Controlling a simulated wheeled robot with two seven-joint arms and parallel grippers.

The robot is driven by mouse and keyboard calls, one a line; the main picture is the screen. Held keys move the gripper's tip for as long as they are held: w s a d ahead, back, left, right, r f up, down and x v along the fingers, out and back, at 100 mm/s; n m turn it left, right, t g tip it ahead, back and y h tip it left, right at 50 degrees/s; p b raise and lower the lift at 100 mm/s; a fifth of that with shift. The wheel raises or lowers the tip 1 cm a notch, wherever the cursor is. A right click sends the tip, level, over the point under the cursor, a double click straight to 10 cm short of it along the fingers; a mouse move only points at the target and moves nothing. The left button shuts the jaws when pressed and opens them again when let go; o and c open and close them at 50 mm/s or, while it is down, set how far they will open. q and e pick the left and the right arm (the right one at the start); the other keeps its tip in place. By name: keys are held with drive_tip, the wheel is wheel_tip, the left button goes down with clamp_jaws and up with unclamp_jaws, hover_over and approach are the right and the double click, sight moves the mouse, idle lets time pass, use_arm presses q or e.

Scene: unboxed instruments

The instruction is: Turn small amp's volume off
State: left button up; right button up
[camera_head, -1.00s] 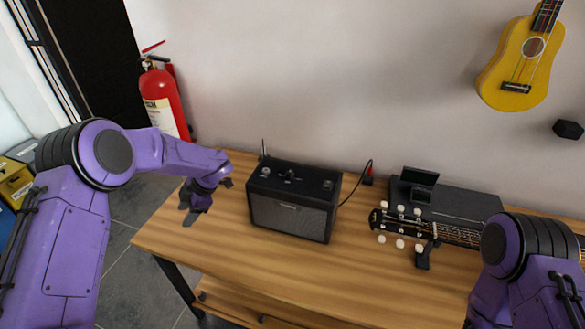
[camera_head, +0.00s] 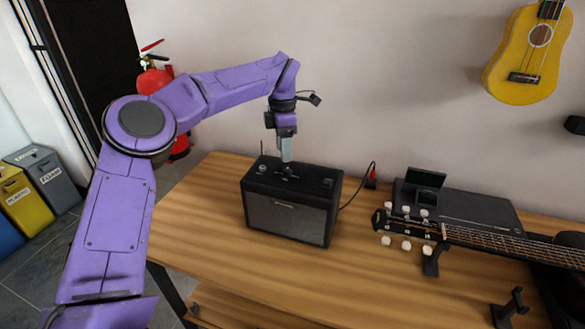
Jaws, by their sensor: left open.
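The small amp (camera_head: 286,219) is a black box with a grey front grille, standing upright on the wooden table. Its top panel carries small controls, including one near the right end (camera_head: 327,183). My left gripper (camera_head: 287,166) points down over the middle of the amp's top, just above or at the controls there. It is open and holds nothing I can see. Its fingertips hide part of the panel, and I cannot tell whether they touch a knob. My right gripper is not in view.
A guitar (camera_head: 480,240) rests at the right, its headstock near a black case (camera_head: 465,208). A cable runs from the amp's right side to the wall. A yellow ukulele (camera_head: 527,62) hangs on the wall. The table left and in front of the amp is clear.

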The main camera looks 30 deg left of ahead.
sight(286, 169)
use_arm(q)
drive_tip(key=f, duration=0.6)
drive_tip(key=shift+d, duration=0.25)
clamp_jaws()
